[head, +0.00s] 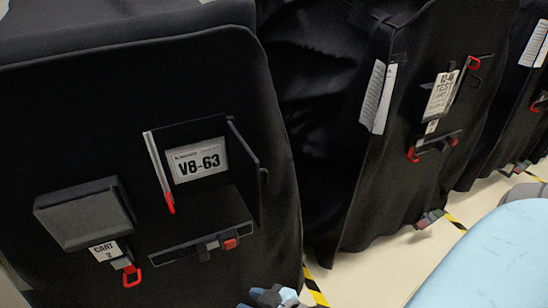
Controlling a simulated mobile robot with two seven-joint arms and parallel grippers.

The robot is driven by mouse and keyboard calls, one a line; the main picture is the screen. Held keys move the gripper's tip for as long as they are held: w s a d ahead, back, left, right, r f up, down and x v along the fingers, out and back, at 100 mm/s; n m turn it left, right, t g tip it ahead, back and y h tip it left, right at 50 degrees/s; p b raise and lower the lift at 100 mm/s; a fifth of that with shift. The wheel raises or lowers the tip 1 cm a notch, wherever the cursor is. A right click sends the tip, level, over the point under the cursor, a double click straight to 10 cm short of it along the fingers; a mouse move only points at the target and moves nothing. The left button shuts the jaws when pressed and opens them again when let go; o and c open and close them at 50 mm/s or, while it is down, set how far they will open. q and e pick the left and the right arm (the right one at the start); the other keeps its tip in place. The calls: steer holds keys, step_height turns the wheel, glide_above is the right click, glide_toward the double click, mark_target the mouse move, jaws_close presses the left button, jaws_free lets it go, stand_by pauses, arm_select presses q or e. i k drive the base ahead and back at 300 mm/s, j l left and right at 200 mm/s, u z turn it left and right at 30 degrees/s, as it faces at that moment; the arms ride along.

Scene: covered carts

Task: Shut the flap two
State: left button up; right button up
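The nearest black covered cart (60,120) fills the left of the head view. On its face, an open dark holder shows a white label (198,162) reading V8-63. A dark panel (243,170) stands out from the holder's right side. A pale strip with a red tip (171,203) is at its left, and a dark ledge with a red catch (230,244) is below. To the lower left is a dark raised box (85,215), with a CART 2 tag (105,251) and red loop (132,277) below. No marking shows which part is flap two.
A second black covered cart (350,190) stands to the right, with a white label strip (378,97) and red catches. Another cart (500,125) is beyond it. Pale floor (370,260) with yellow-black tape (315,288) shows at lower right.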

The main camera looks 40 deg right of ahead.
mark_target(247, 170)
steer(key=l, duration=0.55)
steer(key=i+l, duration=0.15)
steer(key=l, duration=0.4)
steer(key=k+l, duration=0.2)
steer(key=k+l+u, duration=0.1)
steer(key=k+l, duration=0.2)
steer(key=l, duration=0.1)
